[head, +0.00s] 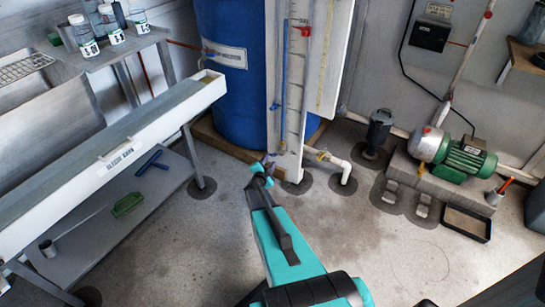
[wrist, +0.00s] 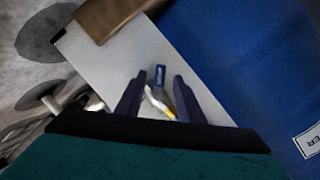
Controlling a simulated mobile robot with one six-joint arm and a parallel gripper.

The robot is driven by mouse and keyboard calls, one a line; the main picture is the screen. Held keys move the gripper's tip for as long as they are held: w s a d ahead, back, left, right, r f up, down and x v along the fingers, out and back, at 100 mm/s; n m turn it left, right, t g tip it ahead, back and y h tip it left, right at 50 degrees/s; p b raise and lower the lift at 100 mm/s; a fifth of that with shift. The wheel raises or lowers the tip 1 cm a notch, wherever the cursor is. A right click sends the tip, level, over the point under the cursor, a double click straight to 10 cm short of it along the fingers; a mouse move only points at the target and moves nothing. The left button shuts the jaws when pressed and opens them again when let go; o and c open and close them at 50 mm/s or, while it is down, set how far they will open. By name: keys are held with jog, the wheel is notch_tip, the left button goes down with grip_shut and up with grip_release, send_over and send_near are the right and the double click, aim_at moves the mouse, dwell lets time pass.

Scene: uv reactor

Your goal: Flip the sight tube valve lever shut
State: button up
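The sight tube (head: 283,80) is a thin blue column on a tall white board (head: 294,75) in front of the blue tank (head: 234,110). My gripper (head: 266,164) is at the foot of this board in the head view. In the wrist view my gripper (wrist: 158,98) is open, its dark fingers apart. A small white and yellow part (wrist: 160,103) shows between the fingers; I cannot tell whether they touch it. A small blue piece (wrist: 159,75) with light marks lies just beyond the fingertips. I cannot tell which part is the valve lever.
A green motor pump (head: 462,160) sits at right. The floor (head: 380,245) between is mostly clear.

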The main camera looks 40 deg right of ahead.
aim_at(272, 155)
jog(key=shift+b+x, duration=0.5)
jog(key=shift+x, duration=2.7)
grip_shut()
